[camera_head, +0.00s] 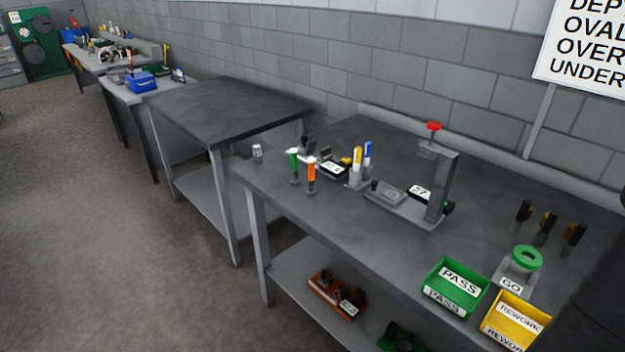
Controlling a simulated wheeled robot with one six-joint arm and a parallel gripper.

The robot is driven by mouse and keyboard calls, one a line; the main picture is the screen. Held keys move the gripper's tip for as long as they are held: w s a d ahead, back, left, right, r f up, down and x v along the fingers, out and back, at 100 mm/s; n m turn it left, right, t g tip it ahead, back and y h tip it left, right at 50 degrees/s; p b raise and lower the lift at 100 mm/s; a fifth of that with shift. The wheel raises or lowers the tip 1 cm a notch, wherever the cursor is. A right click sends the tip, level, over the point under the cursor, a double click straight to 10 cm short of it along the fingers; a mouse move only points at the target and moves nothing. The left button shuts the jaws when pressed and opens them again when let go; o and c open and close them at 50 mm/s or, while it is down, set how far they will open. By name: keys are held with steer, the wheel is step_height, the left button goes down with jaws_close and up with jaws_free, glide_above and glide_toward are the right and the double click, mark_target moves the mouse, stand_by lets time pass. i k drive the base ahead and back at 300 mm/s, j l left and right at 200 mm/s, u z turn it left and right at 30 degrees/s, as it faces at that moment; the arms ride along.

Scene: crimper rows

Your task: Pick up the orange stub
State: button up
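My gripper is not in view. A dark shape at the lower right edge may be part of my arm, but I cannot tell.
Yellow and blue upright pieces (357,158) stand behind and right of the stub. A grey press with a red knob (434,127) stands farther right. Green PASS (458,283) and yellow REWORK (518,314) bins sit at the front right. The bench's front middle is clear.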

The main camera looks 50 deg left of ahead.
mark_target(311, 191)
steer(key=j, duration=0.5)
steer(key=i+j+u, duration=0.1)
steer(key=j, duration=0.4)
steer(key=i+j, duration=0.1)
steer(key=j, duration=0.35)
steer(key=i+j+u, duration=0.1)
steer(key=j, duration=0.4)
